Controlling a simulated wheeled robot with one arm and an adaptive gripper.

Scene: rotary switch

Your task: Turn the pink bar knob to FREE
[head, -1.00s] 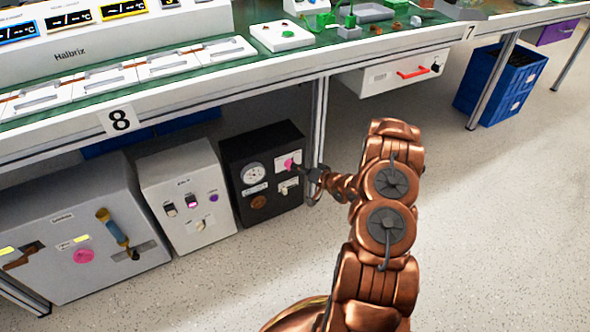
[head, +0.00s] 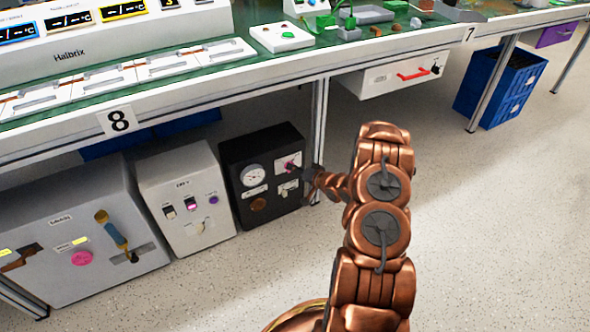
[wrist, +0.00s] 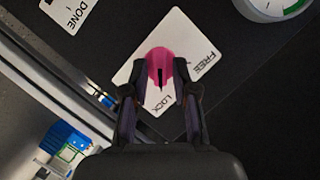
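The pink bar knob (wrist: 158,66) sits on a white plate (wrist: 133,75) marked FREE and LOCK. A dark line on the knob points toward LOCK. In the head view the knob (head: 290,166) is on the front of a black box (head: 236,155), partly hidden by my gripper. My gripper (wrist: 160,82) has one finger on each side of the knob, very near it. I cannot tell whether the fingers press on it. In the head view my gripper (head: 303,174) is small and dark in front of the box.
A round gauge (wrist: 275,5) and a DONE label (wrist: 70,12) are near the knob. A metal table leg (head: 319,130) stands just right of the box. A white box (head: 184,181) and a grey box (head: 75,235) are to its left.

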